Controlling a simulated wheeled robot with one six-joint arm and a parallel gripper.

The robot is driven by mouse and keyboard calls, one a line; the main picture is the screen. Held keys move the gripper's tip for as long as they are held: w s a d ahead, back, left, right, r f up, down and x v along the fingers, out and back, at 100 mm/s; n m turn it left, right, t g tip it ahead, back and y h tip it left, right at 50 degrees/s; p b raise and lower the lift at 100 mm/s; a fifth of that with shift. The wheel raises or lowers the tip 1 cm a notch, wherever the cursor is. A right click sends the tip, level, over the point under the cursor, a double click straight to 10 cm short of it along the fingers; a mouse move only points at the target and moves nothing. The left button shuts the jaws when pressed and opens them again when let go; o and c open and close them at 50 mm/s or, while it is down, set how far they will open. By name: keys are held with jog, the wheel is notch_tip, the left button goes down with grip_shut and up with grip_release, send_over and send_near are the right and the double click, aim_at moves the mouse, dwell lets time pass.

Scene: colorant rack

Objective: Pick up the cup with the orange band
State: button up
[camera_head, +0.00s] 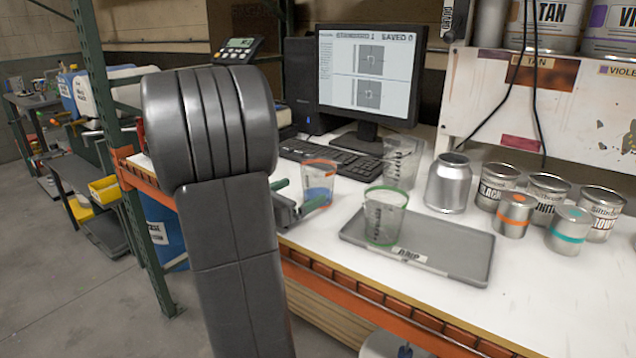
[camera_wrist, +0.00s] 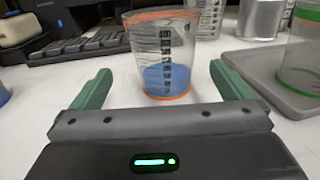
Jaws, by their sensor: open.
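The cup with the orange band (camera_head: 320,181) is clear, with an orange rim and blue liquid in its bottom. It stands upright on the white bench, left of the grey tray. In the wrist view the same cup (camera_wrist: 162,55) stands ahead of my gripper, roughly centred between the two green fingers. My gripper (camera_wrist: 158,88) is open and empty, with a finger to either side and the cup just beyond the fingertips. In the head view my gripper (camera_head: 298,193) is low beside the cup, partly hidden by my arm.
A green-banded cup (camera_head: 384,214) stands on the grey tray (camera_head: 455,250) to the right. A clear cup (camera_head: 402,160) and a silver bottle (camera_head: 449,183) stand behind. A keyboard (camera_head: 330,157) lies behind the orange-banded cup. Several paint cans stand at the right.

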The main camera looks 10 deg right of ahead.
aim_at(307, 190)
jog(key=x, duration=0.5)
jog(key=shift+s+d+p, duration=0.1)
jog(key=shift+d+p, duration=0.3)
jog(key=shift+d, duration=0.05)
jog(key=shift+w+d+f, duration=0.1)
jog(key=shift+w+d, duration=0.35)
jog(key=c, duration=1.1)
